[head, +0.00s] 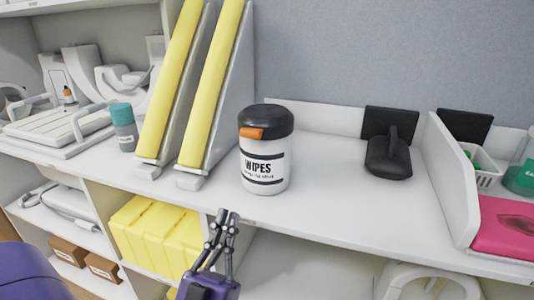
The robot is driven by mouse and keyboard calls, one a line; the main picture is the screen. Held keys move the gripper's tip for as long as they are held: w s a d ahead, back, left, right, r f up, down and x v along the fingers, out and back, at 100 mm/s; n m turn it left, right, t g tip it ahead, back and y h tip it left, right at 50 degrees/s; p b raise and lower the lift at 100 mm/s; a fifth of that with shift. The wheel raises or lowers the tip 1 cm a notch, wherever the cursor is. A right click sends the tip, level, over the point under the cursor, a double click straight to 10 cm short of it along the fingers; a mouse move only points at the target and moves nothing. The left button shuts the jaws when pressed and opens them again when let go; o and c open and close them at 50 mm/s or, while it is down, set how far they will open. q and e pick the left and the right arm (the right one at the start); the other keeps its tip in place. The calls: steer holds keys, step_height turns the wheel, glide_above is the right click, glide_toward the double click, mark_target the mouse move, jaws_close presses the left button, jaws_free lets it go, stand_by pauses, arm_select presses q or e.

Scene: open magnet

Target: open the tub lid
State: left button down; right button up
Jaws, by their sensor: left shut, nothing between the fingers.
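The tub (265,166) is a white cylinder with black bands and the word WIPES on it. It stands upright on the white shelf. Its black lid (268,116) is on top, with an orange tab (252,133) at the front left. The lid looks closed. My left gripper (227,213) is below and to the left of the tub, in front of the shelf's front edge, with its fingers pointing up. It is shut and empty, and apart from the tub. My right gripper does not show.
Yellow padded wedges (212,88) stand close to the tub's left. A grey bottle with a teal cap (122,127) is farther left. A black item (389,155) lies to the right, before a divider (449,178). The shelf (335,199) is clear right of the tub.

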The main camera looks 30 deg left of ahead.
arm_select(q)
steer(key=r, duration=0.1)
steer(key=p, duration=0.4)
glide_toward(248, 137)
steer(key=shift+y, duration=0.3)
steer(key=x, duration=0.5)
steer(key=shift+w, duration=0.35)
steer(key=shift+w+a+r, duration=0.2)
steer(key=shift+w+r, duration=0.15)
steer(key=shift+w, duration=0.2)
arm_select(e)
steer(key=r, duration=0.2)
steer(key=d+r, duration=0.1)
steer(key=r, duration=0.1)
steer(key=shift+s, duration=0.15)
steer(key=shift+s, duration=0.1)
